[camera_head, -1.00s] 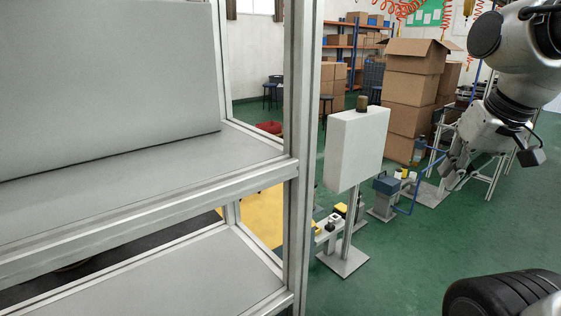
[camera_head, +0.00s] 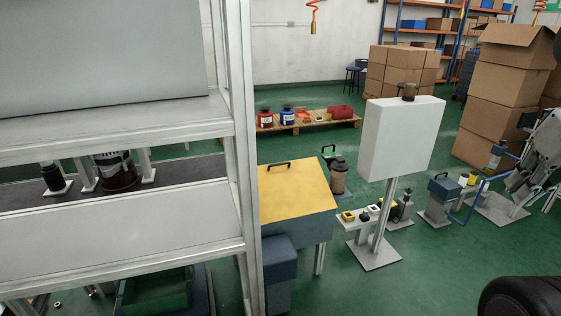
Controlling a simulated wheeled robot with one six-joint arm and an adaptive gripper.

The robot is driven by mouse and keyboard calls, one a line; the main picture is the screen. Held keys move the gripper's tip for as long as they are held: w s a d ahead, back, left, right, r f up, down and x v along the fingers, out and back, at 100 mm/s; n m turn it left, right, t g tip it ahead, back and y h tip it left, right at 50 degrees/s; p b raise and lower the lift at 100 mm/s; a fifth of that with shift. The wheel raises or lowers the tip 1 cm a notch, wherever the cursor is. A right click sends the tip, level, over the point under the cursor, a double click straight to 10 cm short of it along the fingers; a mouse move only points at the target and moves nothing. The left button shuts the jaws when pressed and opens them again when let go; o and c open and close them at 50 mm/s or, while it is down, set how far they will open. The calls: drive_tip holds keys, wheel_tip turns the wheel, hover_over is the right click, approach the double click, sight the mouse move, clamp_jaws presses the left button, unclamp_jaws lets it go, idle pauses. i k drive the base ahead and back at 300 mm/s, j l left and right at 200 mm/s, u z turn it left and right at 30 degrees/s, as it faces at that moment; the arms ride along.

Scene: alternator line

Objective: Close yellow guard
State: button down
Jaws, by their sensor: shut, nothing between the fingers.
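The yellow guard (camera_head: 296,192) is a flat yellow panel with a black handle at its far edge. It slopes on top of a blue-grey box on legs, just right of the shelf post. I cannot tell whether it is fully down. The shelf post hides its left side. My gripper (camera_head: 527,183) is at the right edge of the view, partly cut off. It is shut and empty, well to the right of the guard and apart from it.
A metal shelf frame (camera_head: 238,130) fills the left foreground. A white panel (camera_head: 400,138) on a post stands right of the guard. A blue-grey block (camera_head: 278,262) stands in front of the guard. Cardboard boxes (camera_head: 505,90) are stacked behind.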

sight(293, 188)
drive_tip(key=i+l+u, duration=0.4)
drive_tip(key=l, duration=0.2)
drive_tip(key=i+l+u, duration=0.2)
drive_tip(key=l, duration=0.15)
drive_tip(key=i+l+u, duration=0.2)
drive_tip(key=i, duration=0.2)
drive_tip(key=i+l+u, duration=0.15)
drive_tip(key=i, duration=0.3)
drive_tip(key=i+l+u, duration=0.2)
drive_tip(key=i, duration=0.2)
